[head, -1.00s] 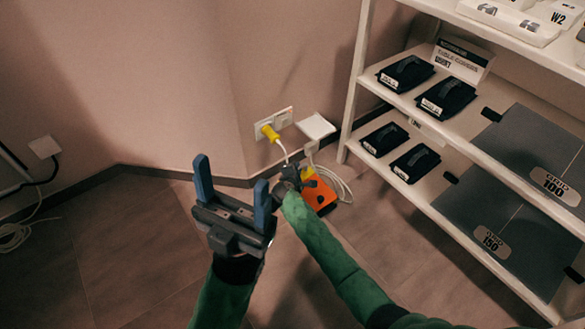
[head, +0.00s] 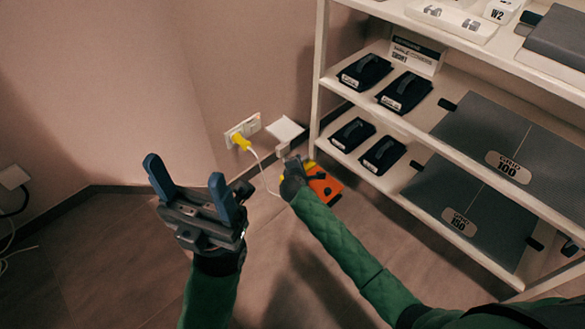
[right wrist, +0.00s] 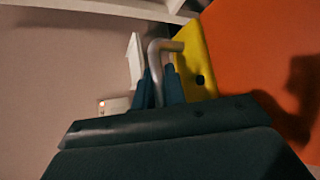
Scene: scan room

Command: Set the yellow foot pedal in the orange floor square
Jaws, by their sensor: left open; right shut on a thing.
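The yellow foot pedal (right wrist: 197,62) has a bent grey metal handle (right wrist: 172,45). My right gripper (right wrist: 160,88) is shut on that handle. In the head view my right gripper (head: 293,174) is low, by the wall corner, and mostly hides the pedal (head: 309,168). The orange floor square (head: 326,190) lies just right of this gripper, with dark marks or shadow on it. It fills the right of the right wrist view (right wrist: 265,45), behind the pedal. I cannot tell whether the pedal touches the floor. My left gripper (head: 186,192) is open and empty, raised in front.
A white shelf rack (head: 318,90) with black handled cases and grey plates stands close right of the square. A yellow plug (head: 241,142) sits in a wall socket, its white cable hanging nearby. A white wall box (head: 285,129) is above the square.

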